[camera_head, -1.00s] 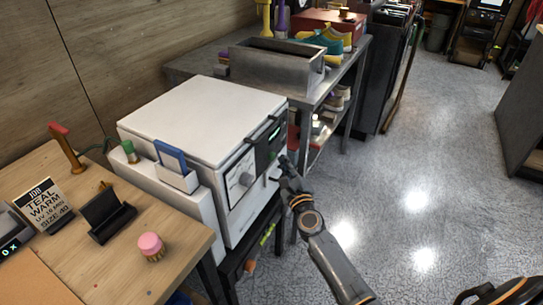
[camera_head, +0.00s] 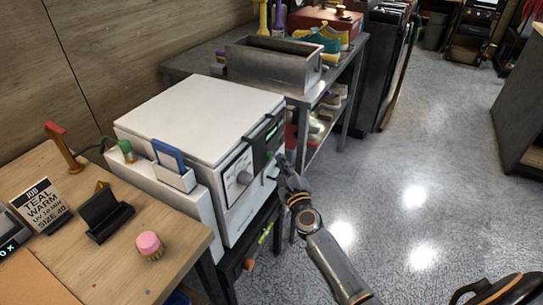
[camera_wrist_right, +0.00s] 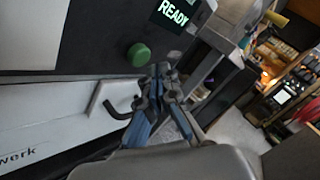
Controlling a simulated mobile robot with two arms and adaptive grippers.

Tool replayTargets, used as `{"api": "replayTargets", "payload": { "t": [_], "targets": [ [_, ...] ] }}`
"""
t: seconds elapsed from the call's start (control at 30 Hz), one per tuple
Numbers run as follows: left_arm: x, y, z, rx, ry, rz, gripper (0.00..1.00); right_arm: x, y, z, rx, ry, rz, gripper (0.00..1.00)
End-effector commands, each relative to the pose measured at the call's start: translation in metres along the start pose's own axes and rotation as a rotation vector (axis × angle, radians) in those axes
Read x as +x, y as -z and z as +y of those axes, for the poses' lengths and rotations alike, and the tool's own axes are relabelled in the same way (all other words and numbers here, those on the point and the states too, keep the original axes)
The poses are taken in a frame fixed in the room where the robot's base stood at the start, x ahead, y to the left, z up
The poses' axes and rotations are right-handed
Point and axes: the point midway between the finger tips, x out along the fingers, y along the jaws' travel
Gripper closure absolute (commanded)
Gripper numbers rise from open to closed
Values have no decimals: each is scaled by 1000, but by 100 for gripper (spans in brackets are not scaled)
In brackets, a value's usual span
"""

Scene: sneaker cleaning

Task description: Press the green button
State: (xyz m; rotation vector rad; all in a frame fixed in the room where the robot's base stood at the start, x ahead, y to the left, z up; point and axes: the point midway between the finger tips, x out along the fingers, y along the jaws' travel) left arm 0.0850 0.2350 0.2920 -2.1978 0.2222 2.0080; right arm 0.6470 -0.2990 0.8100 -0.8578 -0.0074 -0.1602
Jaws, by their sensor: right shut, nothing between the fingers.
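The green button (camera_wrist_right: 138,54) is a round knob on the dark front panel of a white box-shaped machine (camera_head: 200,115), beneath a display that reads READY (camera_wrist_right: 173,13). My right gripper (camera_wrist_right: 161,72) is shut and empty, its tips just right of and slightly below the button in the right wrist view. A gap shows between them in that picture; the depth is hard to judge. In the head view, the right gripper (camera_head: 281,162) is at the panel's right side, and the button is small there. My left gripper is not in view.
A black hook-shaped handle (camera_wrist_right: 120,108) sticks out below the button. A metal bin (camera_head: 270,68) stands behind.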

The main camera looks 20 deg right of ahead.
Motion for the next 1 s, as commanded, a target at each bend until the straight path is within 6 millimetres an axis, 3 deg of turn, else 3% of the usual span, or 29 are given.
{"api": "replayTargets", "payload": {
  "t": [1.0],
  "targets": [
    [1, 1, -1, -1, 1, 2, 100, 7, -5, 5, 0, 0, 0, 100]
  ]
}}
